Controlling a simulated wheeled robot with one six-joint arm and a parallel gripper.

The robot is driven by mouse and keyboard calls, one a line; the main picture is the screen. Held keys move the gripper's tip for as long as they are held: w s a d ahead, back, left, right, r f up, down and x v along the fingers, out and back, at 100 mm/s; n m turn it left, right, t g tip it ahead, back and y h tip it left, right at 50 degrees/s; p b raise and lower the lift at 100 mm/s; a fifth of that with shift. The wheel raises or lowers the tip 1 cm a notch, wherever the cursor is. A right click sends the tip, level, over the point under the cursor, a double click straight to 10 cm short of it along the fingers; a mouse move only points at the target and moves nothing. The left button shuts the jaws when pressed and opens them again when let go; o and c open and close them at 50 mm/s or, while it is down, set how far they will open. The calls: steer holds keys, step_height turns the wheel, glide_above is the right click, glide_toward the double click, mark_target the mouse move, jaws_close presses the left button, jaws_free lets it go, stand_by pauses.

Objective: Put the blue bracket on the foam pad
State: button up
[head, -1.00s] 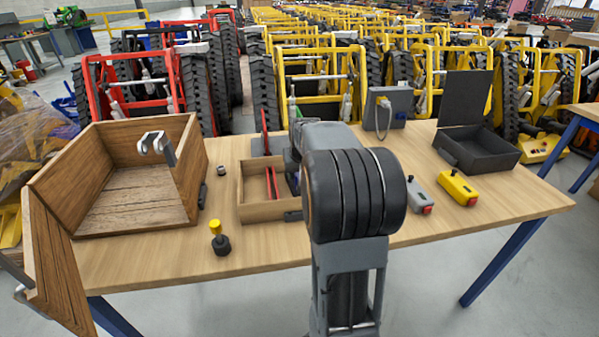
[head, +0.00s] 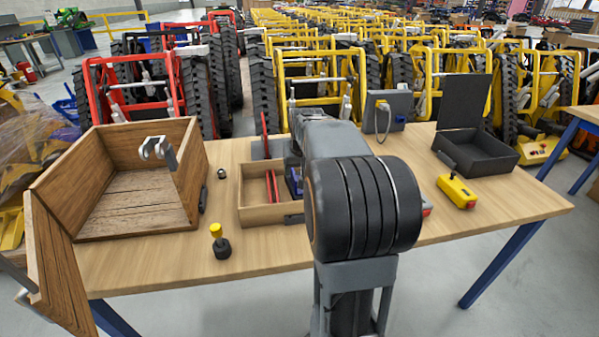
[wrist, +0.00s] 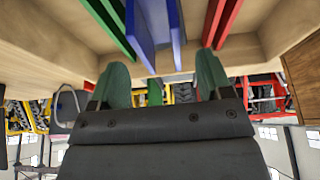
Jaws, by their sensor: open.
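The blue bracket (head: 294,181) stands in a small open wooden box (head: 262,215) on the table, partly hidden by my arm. In the wrist view the blue bracket (wrist: 151,25) lies ahead of my gripper (wrist: 162,68), in line with the gap between the green fingertips. My gripper is open and nothing is held; whether a finger touches the bracket I cannot tell. In the head view my arm hides the gripper. I cannot make out a foam pad for sure; a dark grey patch (head: 260,148) shows behind the small box.
Red pieces (wrist: 222,20) and a green piece (wrist: 108,22) stand on either side of the bracket. A large wooden crate (head: 150,222) is at left, with a yellow-topped knob (head: 220,245) in front. A yellow control box (head: 457,190) and an open dark case (head: 485,150) are at right.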

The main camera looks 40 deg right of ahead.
steer(key=p+v, duration=0.1)
steer(key=v, duration=0.6)
steer(key=s+a+f+n, duration=0.1)
steer(key=s+a+f, duration=0.2)
steer(key=a, duration=0.4)
steer(key=s+a+f+n+y, duration=0.1)
steer(key=s+a+f+n, duration=0.1)
steer(key=s+a+f, duration=0.2)
steer(key=s+a+f+n+g+y, duration=0.1)
steer(key=s+a+f+n, duration=0.1)
steer(key=s+a, duration=0.4)
steer(key=a+f, duration=0.1)
steer(key=a, duration=0.3)
steer(key=shift+s+f, duration=0.15)
steer(key=shift+f, duration=0.2)
steer(key=shift+a, duration=0.1)
